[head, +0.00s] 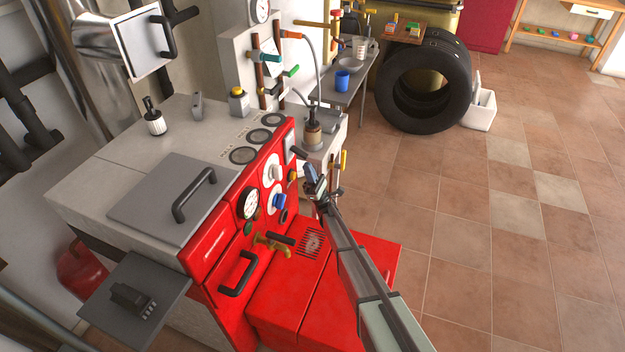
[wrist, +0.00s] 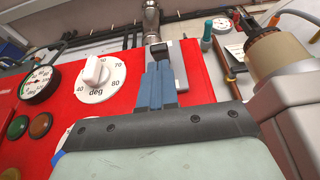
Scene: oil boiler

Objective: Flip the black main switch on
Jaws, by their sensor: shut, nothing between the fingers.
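The black main switch (wrist: 159,48) sits on a grey plate (wrist: 181,66) on the red boiler panel (wrist: 198,84). In the head view the black switch lever (head: 299,152) sticks out near the panel's upper right end. My gripper (head: 311,174) is shut and empty, in front of that end of the panel. In the wrist view its blue fingers (wrist: 157,72) are together, with their tips just below the switch and overlapping the plate in the picture. I cannot tell whether the fingers touch the switch. The fingers hide part of the plate.
A white temperature dial (wrist: 98,78) is left of the fingers, with a round gauge (wrist: 39,85) farther left. A beige cylindrical part (wrist: 277,58) stands close on the right. The boiler's lower red cover (head: 285,290) lies below my arm. Open tiled floor (head: 470,220) is to the right.

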